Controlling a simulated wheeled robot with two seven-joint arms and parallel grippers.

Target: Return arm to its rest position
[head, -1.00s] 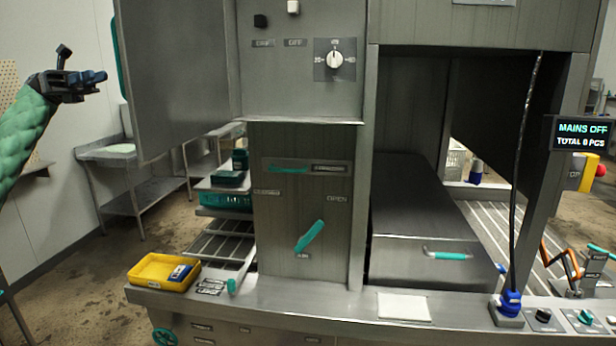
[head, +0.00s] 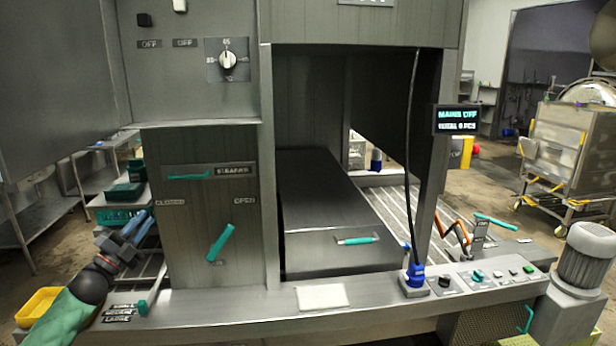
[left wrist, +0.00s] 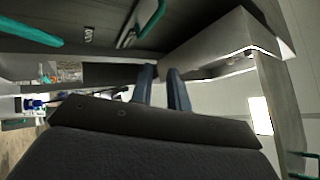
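My left arm, in a green sleeve, comes in at the lower left of the head view. My left gripper (head: 138,222) is in front of the machine's left side, left of the dark front panel (head: 205,260) and above the front ledge. In the left wrist view, the two blue fingers of my left gripper (left wrist: 163,75) stand apart with a narrow gap and nothing between them. It is open and empty. My right gripper is in neither view.
A yellow tray (head: 38,303) sits at the ledge's left end, partly hidden by my arm. The teal panel lever (head: 220,243) and teal crate (head: 118,215) are near my gripper. A display (head: 457,119) reads MAINS OFF. A white pad (head: 322,297) lies on the ledge.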

